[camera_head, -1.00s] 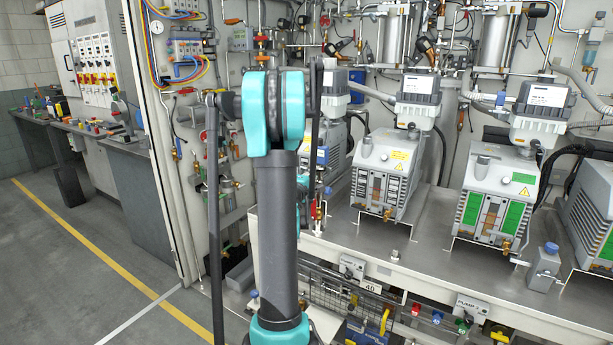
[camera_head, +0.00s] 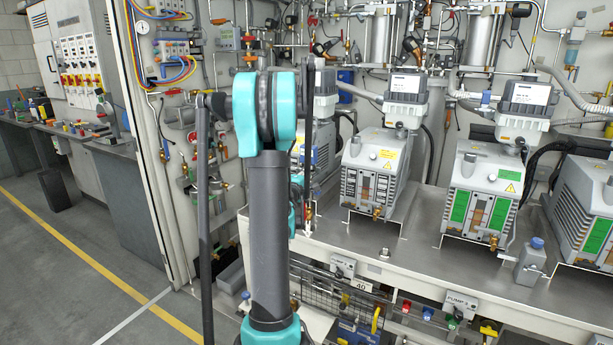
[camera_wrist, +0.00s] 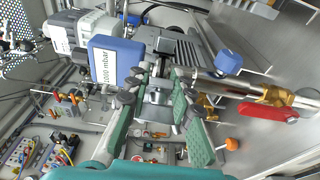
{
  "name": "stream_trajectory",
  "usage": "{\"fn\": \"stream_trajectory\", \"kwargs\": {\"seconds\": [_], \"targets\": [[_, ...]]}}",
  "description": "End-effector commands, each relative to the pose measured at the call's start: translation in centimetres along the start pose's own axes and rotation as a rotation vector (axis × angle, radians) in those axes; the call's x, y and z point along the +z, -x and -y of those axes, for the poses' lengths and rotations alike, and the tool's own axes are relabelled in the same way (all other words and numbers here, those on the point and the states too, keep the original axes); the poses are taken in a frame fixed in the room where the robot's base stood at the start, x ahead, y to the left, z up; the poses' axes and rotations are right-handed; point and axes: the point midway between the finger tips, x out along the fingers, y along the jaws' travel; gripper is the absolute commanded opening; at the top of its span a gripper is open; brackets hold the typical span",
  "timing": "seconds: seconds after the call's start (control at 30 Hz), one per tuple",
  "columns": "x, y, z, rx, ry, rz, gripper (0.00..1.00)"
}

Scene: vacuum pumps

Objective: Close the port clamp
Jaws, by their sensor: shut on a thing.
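In the wrist view my gripper (camera_wrist: 168,103) has its green-padded fingers around a small silvery metal clamp (camera_wrist: 157,104). It is closed on this piece, which sits below a grey ribbed pump body (camera_wrist: 190,48). A blue box gauge marked 1000 mbar (camera_wrist: 117,62) stands just left of the clamp. How far the clamp's parts are closed is too small to tell. In the head view my arm hides the gripper and the clamp, in front of the leftmost pump (camera_head: 322,150).
Brass fittings (camera_wrist: 245,92) and a red lever (camera_wrist: 278,113) lie close right of the gripper. More pumps (camera_head: 383,160) stand along the metal bench (camera_head: 400,245), with pipes and hoses behind. Open floor (camera_head: 70,280) lies at the left.

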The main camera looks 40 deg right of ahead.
Motion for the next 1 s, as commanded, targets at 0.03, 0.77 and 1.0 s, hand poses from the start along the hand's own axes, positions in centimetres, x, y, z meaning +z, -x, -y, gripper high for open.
{"fn": "stream_trajectory", "kwargs": {"seconds": [0.03, 0.77, 1.0], "targets": [[0.3, -0.1, 0.0, 0.000, 0.000, 0.008, 0.26], [0.0, 3.6, 0.0, 0.000, 0.000, -0.001, 0.44], [0.0, 8.5, 0.0, 0.000, 0.000, 0.001, 0.44]]}}
